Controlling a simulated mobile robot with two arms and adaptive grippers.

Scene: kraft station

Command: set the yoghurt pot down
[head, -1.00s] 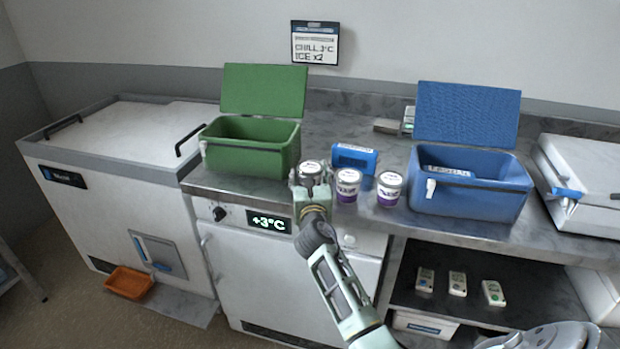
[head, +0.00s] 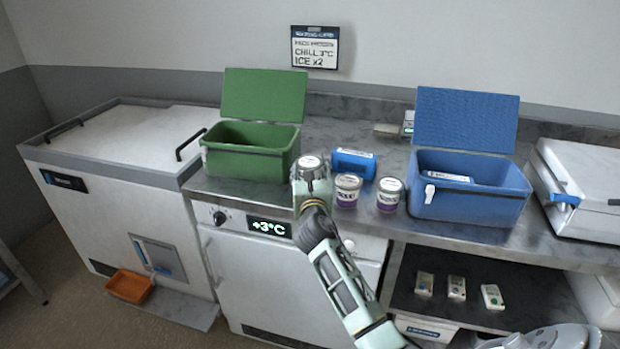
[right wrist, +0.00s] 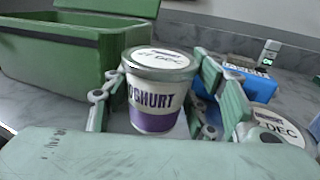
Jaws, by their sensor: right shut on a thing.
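A white and purple yoghurt pot (right wrist: 157,95) with a date on its lid stands upright between the fingers of my right gripper (right wrist: 160,106). In the head view the pot's lid (head: 311,162) shows at the tip of my right gripper (head: 312,180), at the counter's front edge. The gripper is shut on the pot. My left gripper is not in view.
An open green box (head: 250,160) stands behind and left of the held pot. A blue ice pack (head: 353,162) lies just behind the pots. An open blue box (head: 468,203) with a pack inside stands to the right. The counter's front edge (head: 240,194) is close.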

